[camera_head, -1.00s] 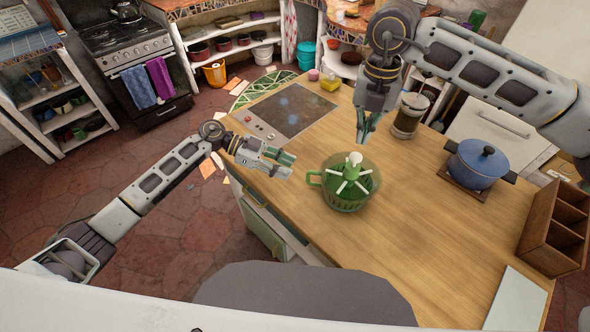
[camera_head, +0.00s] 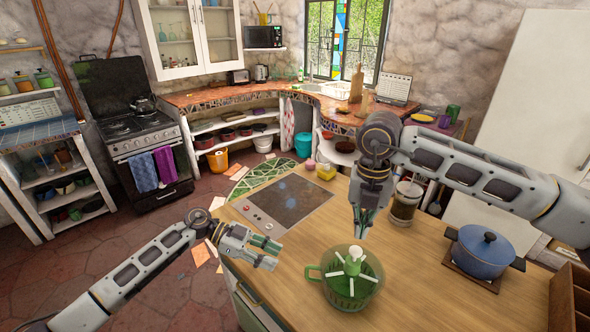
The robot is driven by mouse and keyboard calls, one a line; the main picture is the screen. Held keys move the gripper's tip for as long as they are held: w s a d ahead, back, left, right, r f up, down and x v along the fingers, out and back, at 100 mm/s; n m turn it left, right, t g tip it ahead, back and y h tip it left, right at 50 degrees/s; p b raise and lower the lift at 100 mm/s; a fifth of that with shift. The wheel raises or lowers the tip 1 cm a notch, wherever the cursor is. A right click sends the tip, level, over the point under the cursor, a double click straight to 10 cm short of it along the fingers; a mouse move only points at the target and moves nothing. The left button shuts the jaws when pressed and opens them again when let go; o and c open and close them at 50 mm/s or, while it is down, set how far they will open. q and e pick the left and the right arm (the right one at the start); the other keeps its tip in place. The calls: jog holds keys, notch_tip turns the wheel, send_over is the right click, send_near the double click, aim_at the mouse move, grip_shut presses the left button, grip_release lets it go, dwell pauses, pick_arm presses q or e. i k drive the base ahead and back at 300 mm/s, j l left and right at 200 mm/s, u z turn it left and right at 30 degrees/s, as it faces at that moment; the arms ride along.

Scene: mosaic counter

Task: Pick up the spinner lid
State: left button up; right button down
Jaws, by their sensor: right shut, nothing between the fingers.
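The green spinner lid (camera_head: 352,267), with white spokes and a white knob, sits on the translucent green spinner bowl (camera_head: 350,299) near the front of the wooden counter. The bowl's handle points left. My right gripper (camera_head: 361,230) points down above and slightly behind the lid. It is shut and empty, apart from the knob. My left gripper (camera_head: 273,254) is left of the spinner by the counter's left edge. Its fingers are spread and nothing is between them.
A blue pot (camera_head: 484,254) and a French press (camera_head: 405,202) stand right of the spinner. A cooktop (camera_head: 287,200) is at the back left of the counter. A wooden rack (camera_head: 572,300) is at the right edge. The counter between cooktop and spinner is clear.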

aim_at(363, 280)
jog(key=k+j, duration=0.15)
jog(key=k, duration=0.35)
jog(key=k+j, duration=0.15)
jog(key=k, duration=0.35)
jog(key=k+j, duration=0.2)
jog(key=k, duration=0.25)
